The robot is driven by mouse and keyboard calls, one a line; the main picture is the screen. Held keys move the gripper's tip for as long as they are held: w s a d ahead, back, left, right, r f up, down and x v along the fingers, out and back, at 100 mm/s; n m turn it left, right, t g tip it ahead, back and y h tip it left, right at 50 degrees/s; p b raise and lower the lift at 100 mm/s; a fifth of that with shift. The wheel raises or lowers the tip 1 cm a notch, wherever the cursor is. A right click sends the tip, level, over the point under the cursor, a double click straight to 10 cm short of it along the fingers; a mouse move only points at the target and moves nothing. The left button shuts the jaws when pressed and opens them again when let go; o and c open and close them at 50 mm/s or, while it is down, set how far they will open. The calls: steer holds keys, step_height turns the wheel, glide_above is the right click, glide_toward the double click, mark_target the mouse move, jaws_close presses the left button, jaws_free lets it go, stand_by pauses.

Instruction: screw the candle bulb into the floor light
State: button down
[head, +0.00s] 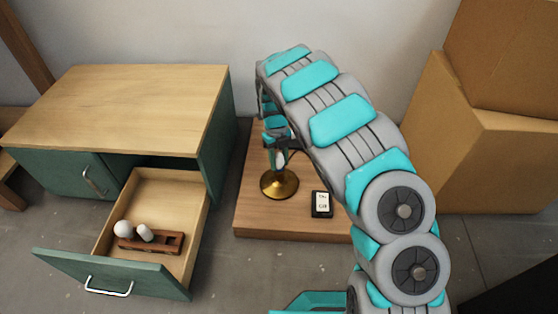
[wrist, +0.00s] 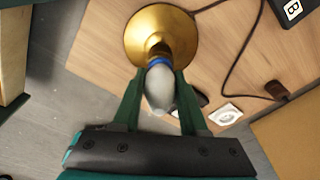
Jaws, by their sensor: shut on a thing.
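The floor light has a round brass base (head: 280,184) standing on a wooden platform. In the wrist view its brass base (wrist: 146,28) is at the top, with a narrow neck and socket (wrist: 158,50) at its middle. The candle bulb (wrist: 160,90) is whitish grey with a blue band at its lower end. It lines up with the socket, and I cannot tell if its thread is engaged. My gripper (wrist: 159,76) is shut on the bulb, one green finger on each side.
An open drawer (head: 190,215) holds a round white bulb (head: 123,228) and another white bulb (head: 144,233) at a brown wooden holder (head: 165,243). A black box with a white label (head: 321,203) lies on the platform (head: 290,229). Cardboard boxes (head: 480,150) stand at right. A dark cord (wrist: 245,50) crosses the platform.

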steer(key=shift+m, duration=0.7)
steer(key=shift+c, duration=1.8)
jaws_free()
